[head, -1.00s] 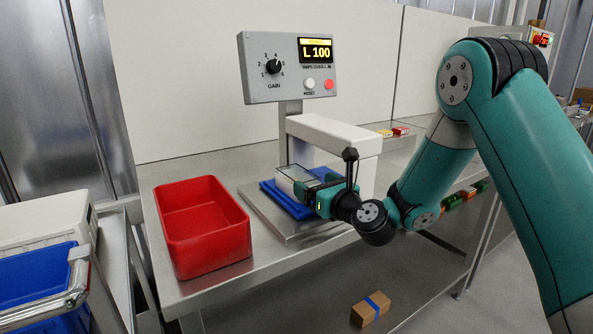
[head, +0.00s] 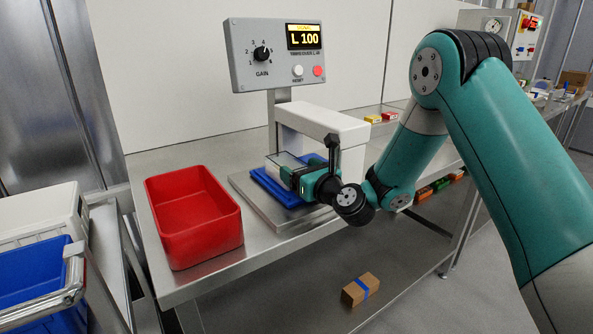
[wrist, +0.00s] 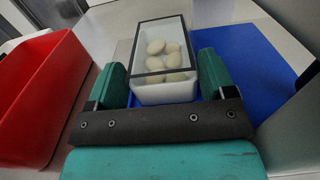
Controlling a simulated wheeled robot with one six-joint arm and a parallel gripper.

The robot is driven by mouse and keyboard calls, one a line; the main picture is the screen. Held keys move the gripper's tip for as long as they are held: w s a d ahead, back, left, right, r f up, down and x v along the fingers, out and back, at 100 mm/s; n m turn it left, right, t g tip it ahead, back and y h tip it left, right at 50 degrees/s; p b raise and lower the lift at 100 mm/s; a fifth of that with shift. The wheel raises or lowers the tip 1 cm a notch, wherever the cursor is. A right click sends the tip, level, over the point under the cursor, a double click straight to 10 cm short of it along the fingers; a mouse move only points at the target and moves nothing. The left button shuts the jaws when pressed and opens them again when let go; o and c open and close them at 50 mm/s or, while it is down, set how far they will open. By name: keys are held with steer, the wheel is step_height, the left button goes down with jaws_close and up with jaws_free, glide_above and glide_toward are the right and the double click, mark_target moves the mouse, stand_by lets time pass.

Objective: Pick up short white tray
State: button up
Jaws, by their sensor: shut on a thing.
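The short white tray (wrist: 165,92) shows in the wrist view with a dark-rimmed clear top and several pale filled pasta pieces (wrist: 168,58) inside. My gripper (wrist: 165,80) is shut on it, one green finger along each side. In the head view the tray (head: 284,162) is partly hidden by my gripper (head: 292,173), at the blue mat (head: 272,189) under the white arch of the machine. I cannot tell whether the tray touches the mat.
A red bin (head: 195,225) stands to the left on the steel table. The white arch (head: 335,122) stands close behind my gripper. A control box (head: 276,55) reading L 100 rises behind. A brown box (head: 360,289) lies below the table.

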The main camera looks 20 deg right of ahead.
steer(key=shift+r+p, duration=2)
steer(key=shift+p, duration=0.1)
steer(key=shift+s+d+f+b, duration=0.15)
steer(key=shift+s+f+b, duration=0.3)
steer(key=shift+b, duration=0.6)
steer(key=b+v, duration=1.7)
steer(key=b, duration=0.1)
steer(key=shift+r, duration=0.2)
